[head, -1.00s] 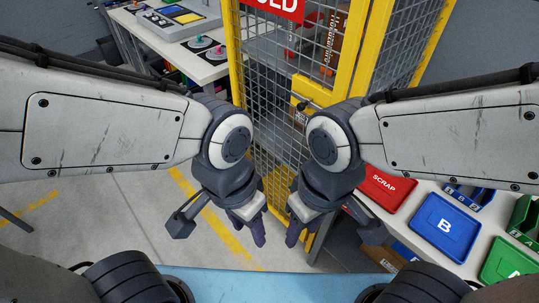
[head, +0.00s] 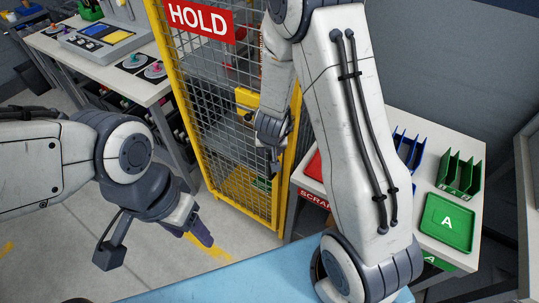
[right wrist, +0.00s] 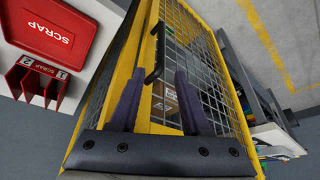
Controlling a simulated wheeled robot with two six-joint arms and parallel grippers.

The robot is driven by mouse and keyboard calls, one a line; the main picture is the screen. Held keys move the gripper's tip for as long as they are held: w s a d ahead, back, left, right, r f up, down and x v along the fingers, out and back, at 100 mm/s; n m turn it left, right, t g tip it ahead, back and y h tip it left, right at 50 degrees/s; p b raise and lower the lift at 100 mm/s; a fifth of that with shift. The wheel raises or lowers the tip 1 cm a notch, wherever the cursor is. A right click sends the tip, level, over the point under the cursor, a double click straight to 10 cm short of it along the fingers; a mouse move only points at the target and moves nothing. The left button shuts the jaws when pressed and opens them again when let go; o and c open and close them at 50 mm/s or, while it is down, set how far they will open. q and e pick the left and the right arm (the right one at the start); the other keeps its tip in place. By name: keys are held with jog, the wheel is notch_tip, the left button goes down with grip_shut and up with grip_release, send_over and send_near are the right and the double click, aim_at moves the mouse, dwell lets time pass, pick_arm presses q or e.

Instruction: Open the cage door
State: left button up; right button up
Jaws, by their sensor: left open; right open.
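The cage door (head: 215,130) is a yellow-framed wire mesh panel with a red HOLD sign (head: 199,19); it looks closed. A yellow plate (head: 245,98) sits on its right edge, partly behind my right gripper. In the right wrist view a black bar handle (right wrist: 154,57) stands on the yellow door frame (right wrist: 150,95). My right gripper (head: 273,155) is open in front of the door's right edge. Its fingers (right wrist: 160,80) point towards the handle, which appears ahead between them, not gripped. My left gripper (head: 198,232) is open and empty, low and left of the door.
A white table with a red SCRAP tray (right wrist: 50,28), green bins (head: 461,174) and a green A tray (head: 448,222) stands right of the cage. A workbench (head: 105,65) stands at the left. Boxes (right wrist: 168,97) show behind the mesh. Floor before the door is clear.

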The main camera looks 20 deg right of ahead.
aim_at(270, 159)
jog(key=b+x, duration=0.3)
jog(key=x, duration=0.5)
jog(key=shift+f, duration=0.35)
jog(key=shift+b+x, duration=0.3)
jog(key=shift+x, duration=0.55)
jog(key=shift+w, duration=0.1)
jog(key=shift+c, duration=0.4)
jog(key=shift+r, duration=0.1)
grip_shut()
